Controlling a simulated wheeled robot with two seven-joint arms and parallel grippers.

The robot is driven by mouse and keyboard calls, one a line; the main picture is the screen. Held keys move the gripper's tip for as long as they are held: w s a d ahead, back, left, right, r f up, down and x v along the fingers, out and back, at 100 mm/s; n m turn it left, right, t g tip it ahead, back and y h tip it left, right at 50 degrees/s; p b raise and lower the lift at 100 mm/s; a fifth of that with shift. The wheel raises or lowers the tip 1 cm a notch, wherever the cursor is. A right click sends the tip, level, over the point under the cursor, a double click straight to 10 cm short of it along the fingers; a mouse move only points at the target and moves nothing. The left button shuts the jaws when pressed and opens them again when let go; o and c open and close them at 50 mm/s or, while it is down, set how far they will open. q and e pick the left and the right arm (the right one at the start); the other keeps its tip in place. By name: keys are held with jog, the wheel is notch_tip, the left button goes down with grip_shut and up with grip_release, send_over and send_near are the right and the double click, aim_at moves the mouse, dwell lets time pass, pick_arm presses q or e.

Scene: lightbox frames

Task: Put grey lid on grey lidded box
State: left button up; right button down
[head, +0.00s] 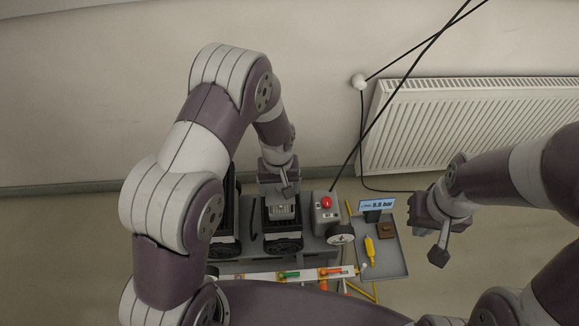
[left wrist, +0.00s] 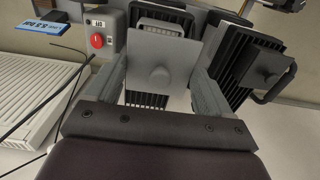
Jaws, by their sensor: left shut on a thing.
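My left gripper (head: 283,206) reaches down over a black finned unit (head: 282,236) in the middle of the bench. In the left wrist view, a flat grey plate with a round knob, which looks like the grey lid (left wrist: 160,57), sits between the two fingers, and the gripper is shut on it. Black fins (left wrist: 146,100) show below the plate; I cannot tell whether it touches them. I cannot make out which body is the grey lidded box. My right gripper (head: 434,236) hangs right of the bench, apart from everything.
A grey control box with a red button (head: 327,202) stands just right of my left gripper. A white radiator (head: 450,120) and black cables are behind.

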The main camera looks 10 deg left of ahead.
aim_at(281, 193)
pick_arm(q)
jog(key=shift+w+f, duration=0.15)
jog(key=shift+w, duration=0.25)
jog(key=shift+f+b, duration=0.25)
jog(key=shift+b, duration=0.1)
notch_tip(281, 193, down, 4)
jog(key=b, duration=0.3)
jog(key=shift+b, duration=0.3)
jog(key=shift+f+b, duration=0.45)
jog(key=shift+f, duration=0.35)
jog(key=shift+r+p, duration=0.1)
jog(key=shift+p, duration=0.25)
jog(key=shift+f, duration=0.2)
dwell(0.5)
